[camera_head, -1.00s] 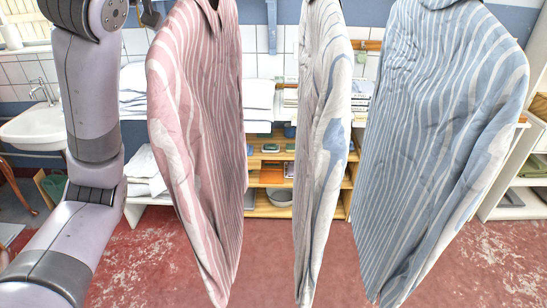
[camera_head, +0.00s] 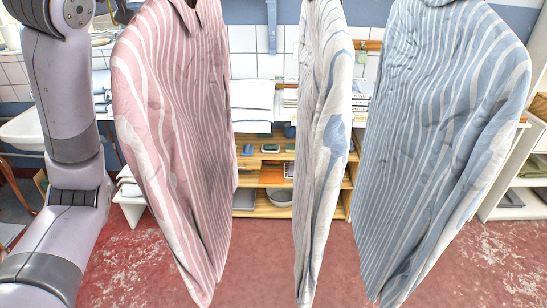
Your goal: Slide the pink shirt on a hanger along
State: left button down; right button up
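The pink striped shirt (camera_head: 182,140) hangs at the left of the head view, its collar cut off by the top edge and its hanger out of sight. My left arm stands at the far left, and a small dark part of my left gripper (camera_head: 122,10) shows at the top edge, just left of the shirt's collar. Its fingers are mostly hidden or out of frame, so I cannot tell whether it is open or touching the shirt or hanger. My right gripper is not in view.
A white and blue striped shirt (camera_head: 322,150) hangs in the middle, and a blue striped shirt (camera_head: 440,140) hangs at the right. Behind are a wooden shelf (camera_head: 270,212), folded white cloths (camera_head: 252,100) and a white sink (camera_head: 24,132). A gap separates the pink and middle shirts.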

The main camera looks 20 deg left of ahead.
pick_arm(q)
jog(key=c, duration=1.4)
grip_release()
jog(key=shift+o, duration=0.5)
jog(key=shift+s+f, duration=0.1)
jog(key=shift+b+v, duration=1.2)
jog(key=shift+v, duration=1.7)
